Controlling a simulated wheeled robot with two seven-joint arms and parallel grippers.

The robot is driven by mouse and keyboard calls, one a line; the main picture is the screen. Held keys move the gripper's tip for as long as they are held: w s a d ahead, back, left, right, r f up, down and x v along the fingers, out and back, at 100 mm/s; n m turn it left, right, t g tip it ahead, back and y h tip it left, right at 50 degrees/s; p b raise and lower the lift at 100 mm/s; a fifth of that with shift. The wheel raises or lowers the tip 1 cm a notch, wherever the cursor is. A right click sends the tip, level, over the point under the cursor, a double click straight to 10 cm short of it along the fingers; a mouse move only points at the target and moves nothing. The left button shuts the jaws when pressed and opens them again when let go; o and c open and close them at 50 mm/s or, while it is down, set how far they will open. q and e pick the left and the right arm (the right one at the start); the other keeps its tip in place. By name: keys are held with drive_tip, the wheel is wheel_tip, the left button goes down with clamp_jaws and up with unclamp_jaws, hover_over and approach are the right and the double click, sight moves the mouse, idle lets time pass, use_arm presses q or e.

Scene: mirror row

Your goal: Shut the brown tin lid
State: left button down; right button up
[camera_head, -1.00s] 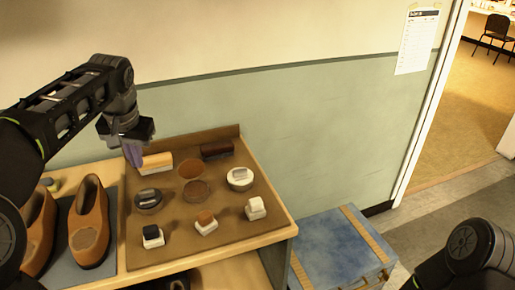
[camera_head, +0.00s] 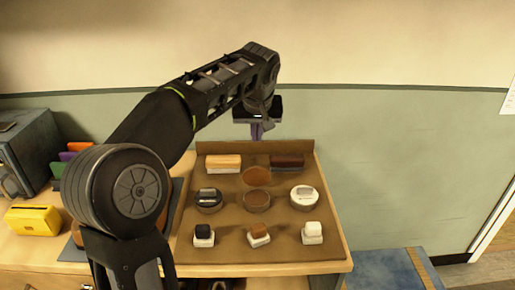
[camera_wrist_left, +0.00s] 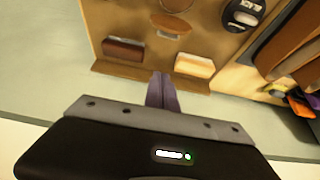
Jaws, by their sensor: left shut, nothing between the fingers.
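The brown tin (camera_head: 257,201) sits open in the middle of the brown tray (camera_head: 228,222). Its round brown lid (camera_head: 256,176) is raised at the tin's back edge, and it also shows in the left wrist view (camera_wrist_left: 171,24). My left gripper (camera_head: 257,138) is shut and empty, with its purple fingers pointing down near the tray's back ledge, behind the lid and apart from it. The shut fingertips (camera_wrist_left: 161,76) also show in the left wrist view. My right gripper is out of view.
A light brush (camera_head: 223,162) and a dark brush (camera_head: 287,160) flank the lid. A black tin (camera_head: 208,200) and a white tin (camera_head: 304,197) flank the brown tin. Several small blocks stand in front. The wall is close behind the tray.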

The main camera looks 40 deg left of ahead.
sight(256, 173)
use_arm(q)
drive_tip(key=x, duration=1)
drive_tip(key=shift+p, duration=0.35)
drive_tip(key=s+d, duration=0.2)
drive_tip(key=s, duration=0.1)
drive_tip(key=shift+d, duration=0.1)
drive_tip(key=shift+s+d+f, duration=0.1)
drive_tip(key=shift+s, duration=0.05)
